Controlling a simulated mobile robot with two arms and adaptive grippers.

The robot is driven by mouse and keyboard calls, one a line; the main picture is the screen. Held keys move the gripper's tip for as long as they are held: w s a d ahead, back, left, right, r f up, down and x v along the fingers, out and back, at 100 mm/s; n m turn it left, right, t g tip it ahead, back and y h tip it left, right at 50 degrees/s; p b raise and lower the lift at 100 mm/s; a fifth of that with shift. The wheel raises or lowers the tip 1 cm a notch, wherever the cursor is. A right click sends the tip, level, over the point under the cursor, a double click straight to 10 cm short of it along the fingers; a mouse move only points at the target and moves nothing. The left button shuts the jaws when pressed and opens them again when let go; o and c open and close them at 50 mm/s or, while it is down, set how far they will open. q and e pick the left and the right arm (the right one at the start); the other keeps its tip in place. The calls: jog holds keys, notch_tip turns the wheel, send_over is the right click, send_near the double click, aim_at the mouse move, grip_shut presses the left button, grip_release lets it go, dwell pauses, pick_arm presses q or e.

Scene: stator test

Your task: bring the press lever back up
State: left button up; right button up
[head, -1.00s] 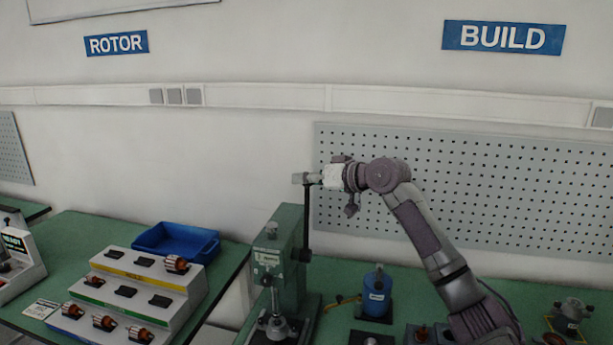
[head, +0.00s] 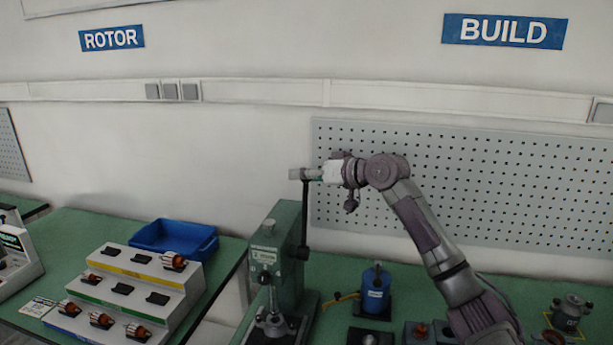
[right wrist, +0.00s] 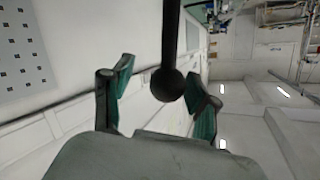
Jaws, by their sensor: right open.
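The green press (head: 287,250) stands on the green bench in the head view. Its dark lever (head: 305,218) points up, close to upright, from a pivot on the press's right side. My right gripper (head: 300,174) is at the lever's top end. In the right wrist view, the lever's dark ball knob (right wrist: 168,84) sits between the spread green-padded fingers of the right gripper (right wrist: 160,92), with a gap on both sides. The right gripper is open. My left gripper is not in view.
A blue motor-like unit (head: 376,291) stands on the bench right of the press. A stepped rack (head: 170,290) of rotors and a blue bin (head: 205,240) are on the left bench. A pegboard (head: 480,190) is behind my right arm.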

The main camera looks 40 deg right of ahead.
jog(key=shift+s, duration=0.2)
jog(key=v, duration=1.1)
jog(key=shift+s+r, duration=0.15)
jog(key=shift+s, duration=0.1)
jog(key=shift+d, duration=0.15)
